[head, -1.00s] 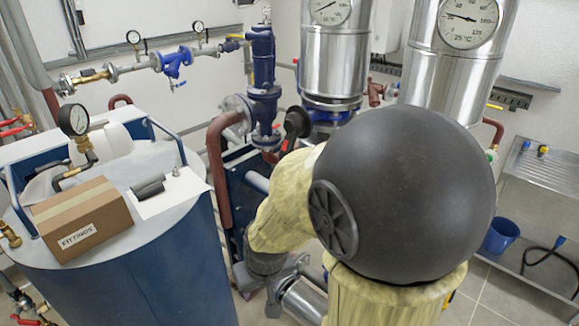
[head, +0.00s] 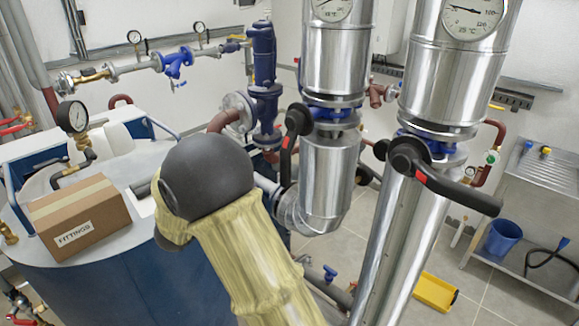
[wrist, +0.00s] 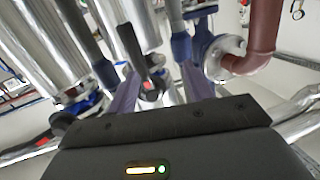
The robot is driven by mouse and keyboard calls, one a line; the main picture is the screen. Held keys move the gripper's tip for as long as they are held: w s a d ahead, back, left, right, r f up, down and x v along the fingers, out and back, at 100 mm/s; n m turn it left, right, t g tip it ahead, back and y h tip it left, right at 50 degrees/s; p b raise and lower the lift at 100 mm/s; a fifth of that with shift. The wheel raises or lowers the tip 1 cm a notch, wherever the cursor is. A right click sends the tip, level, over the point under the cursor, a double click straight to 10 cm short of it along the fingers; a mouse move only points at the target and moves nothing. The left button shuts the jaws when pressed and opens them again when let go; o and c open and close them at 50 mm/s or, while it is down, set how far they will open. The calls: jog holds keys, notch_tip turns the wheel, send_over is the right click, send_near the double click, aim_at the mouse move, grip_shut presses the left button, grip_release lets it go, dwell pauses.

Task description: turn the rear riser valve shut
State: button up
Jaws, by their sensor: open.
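The rear riser valve (head: 336,116) is a blue body on the farther silver riser. Its black lever (head: 288,150) has a red mark and hangs down from a round black hub in the head view. In the wrist view a black lever with a red mark (wrist: 152,88) shows between my fingers, apart from them as far as I can tell. My gripper (wrist: 118,18) is open, its two grey fingers reaching toward the top of the wrist view. In the head view my gripper is hidden behind my arm.
The front riser's black lever (head: 450,188) sticks out to the right. A box of fittings (head: 78,218) sits on the tank. A yellow dustpan (head: 435,292) lies on the floor.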

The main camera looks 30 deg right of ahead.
aim_at(290, 164)
jog(key=shift+s+a+m+g+h, duration=0.15)
jog(key=shift+s+m+g+h, duration=0.75)
jog(key=shift+s+g+h, duration=0.55)
jog(key=shift+w, duration=0.1)
jog(key=p+x, duration=0.6)
jog(key=x, duration=1)
jog(key=shift+d, duration=0.25)
jog(key=shift+w+d+f, duration=0.2)
jog(key=shift+d, duration=0.3)
jog(key=shift+c, duration=0.2)
grip_shut()
